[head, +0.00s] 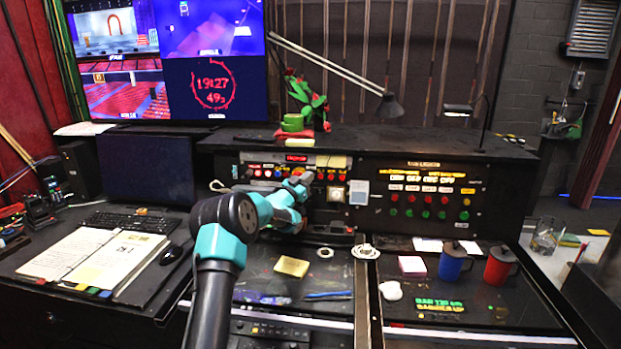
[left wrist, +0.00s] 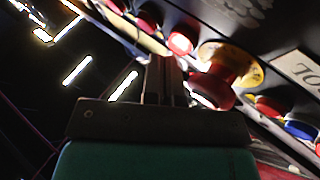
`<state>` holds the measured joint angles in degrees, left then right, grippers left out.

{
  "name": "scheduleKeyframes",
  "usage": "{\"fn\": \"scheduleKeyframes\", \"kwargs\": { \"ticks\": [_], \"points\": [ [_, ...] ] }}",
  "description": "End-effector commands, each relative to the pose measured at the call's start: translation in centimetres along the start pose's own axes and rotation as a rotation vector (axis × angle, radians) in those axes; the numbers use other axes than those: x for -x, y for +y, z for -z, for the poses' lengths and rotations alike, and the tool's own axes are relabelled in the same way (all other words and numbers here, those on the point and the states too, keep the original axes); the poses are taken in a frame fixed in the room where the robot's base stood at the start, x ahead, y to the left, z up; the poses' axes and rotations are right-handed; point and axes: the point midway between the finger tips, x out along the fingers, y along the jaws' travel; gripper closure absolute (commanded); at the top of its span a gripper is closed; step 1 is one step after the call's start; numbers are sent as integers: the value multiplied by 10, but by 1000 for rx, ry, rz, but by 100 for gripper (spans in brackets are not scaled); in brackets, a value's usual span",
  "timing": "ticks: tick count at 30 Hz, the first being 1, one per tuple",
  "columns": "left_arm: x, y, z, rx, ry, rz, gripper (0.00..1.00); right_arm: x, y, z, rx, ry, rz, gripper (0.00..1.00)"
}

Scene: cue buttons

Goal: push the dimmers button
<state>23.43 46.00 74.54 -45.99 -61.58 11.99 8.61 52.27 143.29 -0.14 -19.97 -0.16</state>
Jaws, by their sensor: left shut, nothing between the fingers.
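My left gripper (head: 301,183) is shut and empty, with its fingers up close to the left control panel (head: 226,177). In the left wrist view the shut fingers (left wrist: 170,65) point at the panel, just left of a large red mushroom button (left wrist: 225,78) on a yellow base. I cannot tell whether the fingers touch anything. The arm hides part of the panel in the head view. No label reading dimmers is legible, so I cannot tell which button it is. My right gripper is not in view.
The right panel (head: 480,186) has rows of green and red buttons. A blue mug (head: 451,264) and a red mug (head: 498,267) stand on the desk at right. A sticky-note pad (head: 291,267) lies before the left panel. An open binder (head: 97,258) lies at left.

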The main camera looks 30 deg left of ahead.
Motion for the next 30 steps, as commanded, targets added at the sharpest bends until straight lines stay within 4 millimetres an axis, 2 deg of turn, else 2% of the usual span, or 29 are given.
{"fn": "scheduleKeyframes", "kwargs": {
  "ticks": [30],
  "points": [
    [-7, -5, -5, 0, -2, 1, 100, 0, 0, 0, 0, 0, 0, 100]
  ]
}}
